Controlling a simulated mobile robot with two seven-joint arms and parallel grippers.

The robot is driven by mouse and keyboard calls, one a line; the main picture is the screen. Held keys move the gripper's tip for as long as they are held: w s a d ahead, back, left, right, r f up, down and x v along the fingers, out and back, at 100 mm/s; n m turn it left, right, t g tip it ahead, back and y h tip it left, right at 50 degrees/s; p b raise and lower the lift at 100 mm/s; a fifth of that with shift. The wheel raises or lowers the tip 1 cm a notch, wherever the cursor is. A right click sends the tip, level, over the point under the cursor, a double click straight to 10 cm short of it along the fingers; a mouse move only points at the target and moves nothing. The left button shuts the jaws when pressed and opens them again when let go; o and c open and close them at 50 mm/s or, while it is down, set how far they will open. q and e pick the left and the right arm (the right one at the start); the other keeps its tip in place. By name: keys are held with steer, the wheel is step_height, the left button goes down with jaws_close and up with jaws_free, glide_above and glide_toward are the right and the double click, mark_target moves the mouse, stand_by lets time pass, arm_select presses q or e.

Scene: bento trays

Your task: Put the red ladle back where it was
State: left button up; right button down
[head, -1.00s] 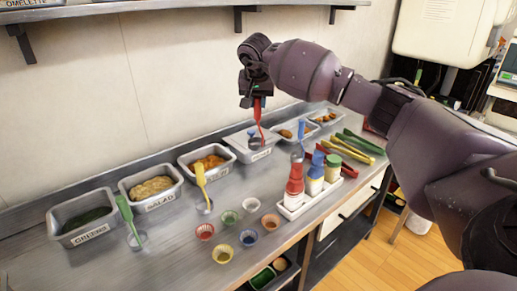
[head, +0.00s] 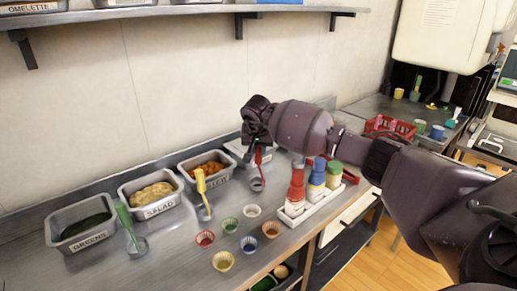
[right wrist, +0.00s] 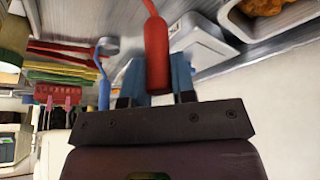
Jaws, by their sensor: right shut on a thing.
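The red ladle (head: 258,160) hangs upright in my right gripper (head: 260,148), its bowl low by the counter in front of a light tray (head: 237,147). I cannot tell whether the bowl touches the counter. In the right wrist view the red handle (right wrist: 157,60) stands between the two blue fingers, which are shut on it. The bowl is out of that view. A yellow ladle (head: 201,182) and a green ladle (head: 125,215) stand in a row to the left, each by its own tray. My left gripper is not in view.
Several small coloured cups (head: 205,238) and a white bottle rack (head: 312,205) are in front. A blue ladle (right wrist: 104,85) shows in the right wrist view. A shelf (head: 180,13) runs above.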

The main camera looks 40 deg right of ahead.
steer(key=shift+f, duration=0.15)
steer(key=shift+f, duration=0.1)
steer(key=c, duration=0.9)
jaws_free()
steer(key=shift+c, duration=0.2)
steer(key=shift+r, duration=0.2)
steer(key=shift+r, duration=0.3)
steer(key=v, duration=1.1)
steer(key=shift+r+p, duration=0.2)
steer(key=shift+p, duration=0.25)
steer(key=shift+s+a+f, duration=0.1)
steer(key=shift+s, duration=0.05)
